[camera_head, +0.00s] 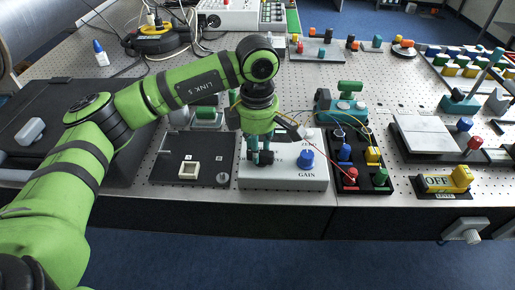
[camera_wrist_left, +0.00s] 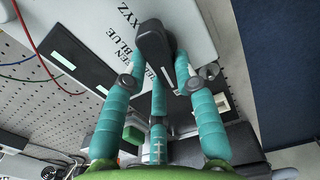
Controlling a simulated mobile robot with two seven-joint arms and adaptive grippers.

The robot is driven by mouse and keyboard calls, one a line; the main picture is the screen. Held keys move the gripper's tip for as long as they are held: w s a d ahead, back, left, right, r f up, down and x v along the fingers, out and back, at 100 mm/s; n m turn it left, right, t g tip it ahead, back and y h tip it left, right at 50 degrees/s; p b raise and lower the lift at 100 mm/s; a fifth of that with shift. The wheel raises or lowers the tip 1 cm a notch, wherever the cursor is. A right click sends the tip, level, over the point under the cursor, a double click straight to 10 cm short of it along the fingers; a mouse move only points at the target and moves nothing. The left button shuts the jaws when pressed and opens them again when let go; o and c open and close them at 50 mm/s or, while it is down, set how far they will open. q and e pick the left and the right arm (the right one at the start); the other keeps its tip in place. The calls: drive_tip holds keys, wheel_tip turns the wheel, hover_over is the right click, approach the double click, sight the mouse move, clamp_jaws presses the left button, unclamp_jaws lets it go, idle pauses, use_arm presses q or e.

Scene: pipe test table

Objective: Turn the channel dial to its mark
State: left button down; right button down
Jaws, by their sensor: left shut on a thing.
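The white control box (camera_head: 284,178) stands at the table's front edge, with a blue GAIN knob (camera_head: 306,159) on its right half. The channel dial is a black pointer knob (camera_wrist_left: 153,42) in the left wrist view, on the white panel beside printed labels including BLUE and XYZ. My left gripper (camera_head: 262,158) reaches down from above onto the box's left half. Its teal fingers (camera_wrist_left: 160,75) are shut around the black dial. The fingers hide most of the dial in the head view. I cannot tell which label the dial points to. My right gripper is not in view.
A black panel (camera_head: 165,172) with a white square socket lies left of the box. A black board (camera_head: 373,184) with coloured knobs and wires stands close on the right. An OFF switch block (camera_head: 438,184) is farther right.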

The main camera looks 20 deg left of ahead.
use_arm(q)
drive_tip(key=shift+f, duration=0.1)
drive_tip(key=c, duration=0.9)
unclamp_jaws()
drive_tip(key=shift+c, duration=0.2)
wheel_tip(320, 180, up, 12)
